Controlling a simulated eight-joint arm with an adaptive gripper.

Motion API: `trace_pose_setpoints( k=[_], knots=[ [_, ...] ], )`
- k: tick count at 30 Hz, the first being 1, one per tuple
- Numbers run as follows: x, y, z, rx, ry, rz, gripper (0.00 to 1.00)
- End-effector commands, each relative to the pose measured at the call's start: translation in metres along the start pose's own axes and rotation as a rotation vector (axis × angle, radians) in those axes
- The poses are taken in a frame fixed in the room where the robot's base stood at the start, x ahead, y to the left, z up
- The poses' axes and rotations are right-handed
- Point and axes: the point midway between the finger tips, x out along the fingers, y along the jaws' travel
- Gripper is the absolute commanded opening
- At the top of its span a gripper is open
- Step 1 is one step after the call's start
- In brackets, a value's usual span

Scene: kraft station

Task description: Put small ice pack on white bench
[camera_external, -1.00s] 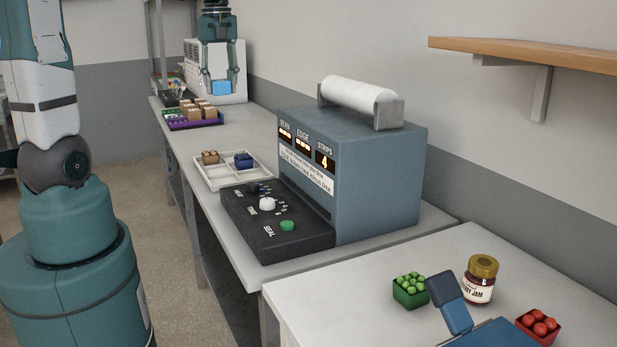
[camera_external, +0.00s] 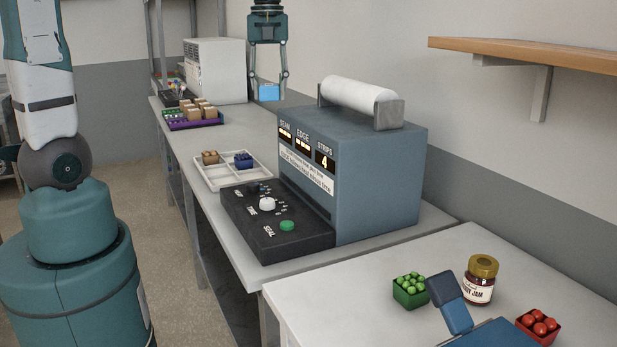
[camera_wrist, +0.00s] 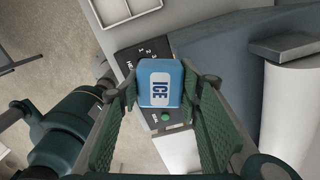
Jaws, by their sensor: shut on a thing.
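The small ice pack (camera_wrist: 160,83) is a light blue block with a white label reading "ICE". My gripper (camera_external: 269,88) is shut on it, one finger on each side, and holds it in the air. In the wrist view the pack covers part of the machine's black panel.
The sealing machine (camera_external: 380,180) with a white roll (camera_external: 357,94) stands tall on the grey bench (camera_external: 250,128). On the white bench are a green fruit box (camera_external: 410,290), a jam jar (camera_external: 481,280), a red fruit box (camera_external: 538,326) and a blue device (camera_external: 456,310). A wooden shelf (camera_external: 540,52) overhangs at right.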

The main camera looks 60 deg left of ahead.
Motion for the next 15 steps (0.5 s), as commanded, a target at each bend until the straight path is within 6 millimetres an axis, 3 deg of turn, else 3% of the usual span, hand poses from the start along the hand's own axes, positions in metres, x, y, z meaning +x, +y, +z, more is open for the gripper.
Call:
trace_pose_setpoints(
  k=[15],
  knots=[
    [0.0,-0.067,-0.085,0.199,0.0,0.0,0.21]
  ],
)
